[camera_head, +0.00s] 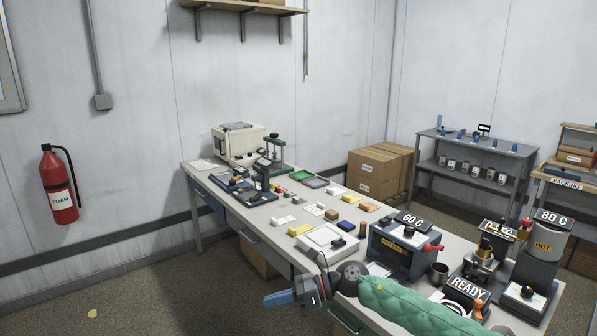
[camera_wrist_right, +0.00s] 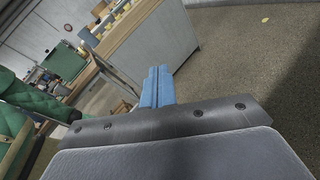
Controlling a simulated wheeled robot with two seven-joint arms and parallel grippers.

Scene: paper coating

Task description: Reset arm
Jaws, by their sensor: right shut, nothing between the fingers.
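My right gripper (camera_head: 279,298) is at the lower middle of the head view, in front of the near edge of the long workbench (camera_head: 289,206). Its blue fingers point left and are closed together with nothing between them. In the right wrist view the blue fingers (camera_wrist_right: 158,88) lie side by side over the floor beside a bench cabinet. My right arm (camera_head: 415,303), in a green quilted sleeve, comes in from the lower right and covers part of the bench's near side. My left gripper does not show.
The bench carries a blue 60 C unit (camera_head: 402,247), an 80 C heater (camera_head: 541,250), a READY stand (camera_head: 466,289) and several small blocks. Cardboard boxes (camera_head: 377,172) and a grey shelf (camera_head: 477,150) stand behind.

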